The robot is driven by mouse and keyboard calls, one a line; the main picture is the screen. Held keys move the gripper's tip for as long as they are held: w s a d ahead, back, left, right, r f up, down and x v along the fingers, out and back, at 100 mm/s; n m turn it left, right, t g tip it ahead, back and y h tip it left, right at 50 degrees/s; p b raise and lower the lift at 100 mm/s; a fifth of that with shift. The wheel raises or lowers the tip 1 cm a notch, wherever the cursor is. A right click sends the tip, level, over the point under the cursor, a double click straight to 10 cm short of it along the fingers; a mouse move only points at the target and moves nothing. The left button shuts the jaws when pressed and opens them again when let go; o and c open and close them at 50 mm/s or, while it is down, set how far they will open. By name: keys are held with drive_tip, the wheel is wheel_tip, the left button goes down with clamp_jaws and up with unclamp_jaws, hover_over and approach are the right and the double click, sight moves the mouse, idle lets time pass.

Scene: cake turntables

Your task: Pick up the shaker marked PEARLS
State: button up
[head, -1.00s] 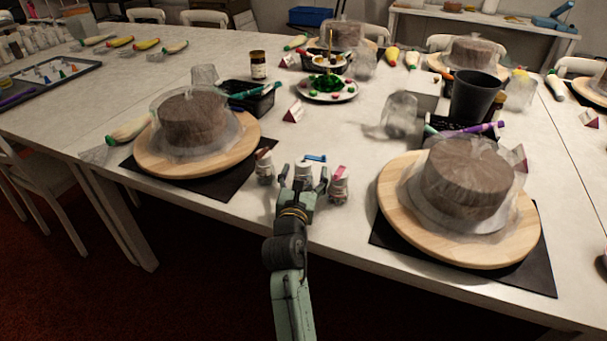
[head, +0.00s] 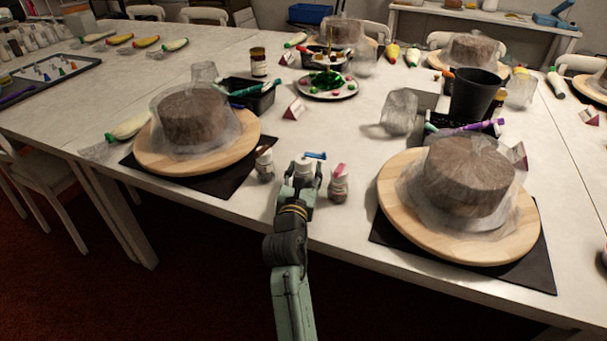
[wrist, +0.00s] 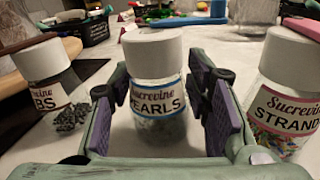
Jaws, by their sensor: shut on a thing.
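The shaker marked PEARLS (wrist: 157,95) stands upright between the purple-padded fingers of my gripper (wrist: 165,105) in the wrist view. It has a white lid and a clear body with a blue-edged label. My gripper is shut on it. In the head view the gripper (head: 304,170) is around this shaker at the table's front edge, and hides most of it; its white lid (head: 304,163) shows between the fingers. I cannot tell whether its base touches the table.
A shaker with a label ending in BS (wrist: 48,80) stands close on the left, and one marked STRANDS (wrist: 288,95) close on the right. Wrapped cakes on wooden turntables stand at left (head: 160,160) and right (head: 400,215).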

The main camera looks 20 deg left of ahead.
drive_tip(key=shift+c, duration=0.8)
drive_tip(key=shift+r, duration=0.1)
